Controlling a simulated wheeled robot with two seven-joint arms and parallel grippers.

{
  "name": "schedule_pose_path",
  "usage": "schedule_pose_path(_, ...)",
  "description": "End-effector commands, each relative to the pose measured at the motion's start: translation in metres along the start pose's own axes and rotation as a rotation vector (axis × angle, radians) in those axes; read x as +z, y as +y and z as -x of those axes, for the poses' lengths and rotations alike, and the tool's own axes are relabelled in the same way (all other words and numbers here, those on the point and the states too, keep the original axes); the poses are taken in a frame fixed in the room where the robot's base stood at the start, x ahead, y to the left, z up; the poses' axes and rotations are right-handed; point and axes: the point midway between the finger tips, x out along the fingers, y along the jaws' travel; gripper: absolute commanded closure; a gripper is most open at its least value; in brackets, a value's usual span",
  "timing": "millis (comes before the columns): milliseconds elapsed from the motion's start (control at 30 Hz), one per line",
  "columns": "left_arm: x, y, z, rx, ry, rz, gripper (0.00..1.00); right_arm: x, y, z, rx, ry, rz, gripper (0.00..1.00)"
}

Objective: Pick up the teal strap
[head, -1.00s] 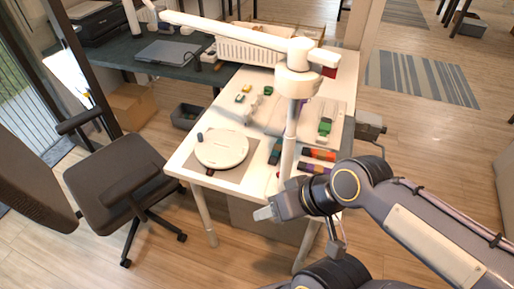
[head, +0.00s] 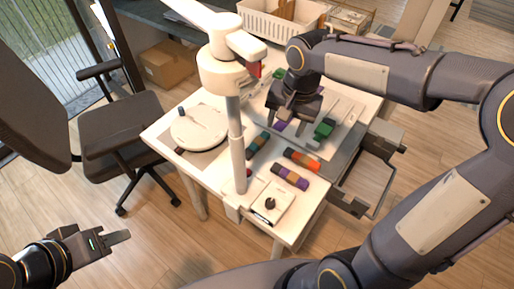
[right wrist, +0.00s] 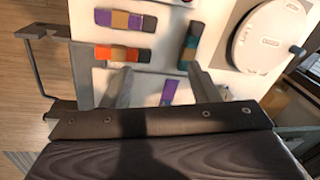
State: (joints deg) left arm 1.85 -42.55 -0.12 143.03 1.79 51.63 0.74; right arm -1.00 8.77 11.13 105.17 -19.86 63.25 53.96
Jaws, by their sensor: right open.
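The teal strap (head: 258,143), with a brown band, lies on the white table right of the round white disc. It also shows in the right wrist view (right wrist: 188,50), just beyond the right-hand finger. My right gripper (head: 288,119) is over the table, open, with its fingers pointing down at the tabletop. In the right wrist view a purple strap (right wrist: 168,92) lies between its fingers, and nothing is gripped. My left gripper (head: 118,238) is at the lower left, off the table and far from the strap; its opening is unclear.
Orange (head: 301,160) and purple-brown (head: 290,177) straps lie near the front. A white lamp post (head: 236,145) stands close to the teal strap's left. The round disc (head: 199,129) is farther left. A knobbed box (head: 271,204) sits at the front corner.

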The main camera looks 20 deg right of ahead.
Motion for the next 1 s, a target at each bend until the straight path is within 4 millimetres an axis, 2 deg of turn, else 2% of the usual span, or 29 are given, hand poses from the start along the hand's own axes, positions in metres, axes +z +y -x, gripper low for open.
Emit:
schedule_pose_path(33, 0.003, -0.003, -0.006, 0.000, 0.000, 0.000, 0.64, -0.010, -0.018, -0.022, 0.033, -0.018, -0.040, 0.45)
schedule_pose_path(200, 0.006, -0.005, -0.012, 0.000, 0.000, 0.000, 0.64, -0.031, -0.060, -0.070, 0.110, -0.032, -0.189, 0.45)
schedule_pose_path(367, 0.007, -0.006, -0.014, 0.000, 0.000, 0.000, 0.64, -0.039, -0.081, -0.097, 0.147, -0.033, -0.274, 0.45)
schedule_pose_path(567, 0.007, -0.006, -0.014, 0.000, 0.000, 0.000, 0.64, -0.040, -0.084, -0.118, 0.158, -0.032, -0.303, 0.45)
schedule_pose_path(767, 0.006, -0.006, -0.013, 0.000, 0.000, 0.000, 0.64, -0.043, -0.077, -0.139, 0.159, -0.034, -0.303, 0.45)
schedule_pose_path(1000, 0.005, -0.005, -0.010, 0.000, 0.000, 0.000, 0.64, -0.048, -0.068, -0.172, 0.158, -0.035, -0.301, 0.45)
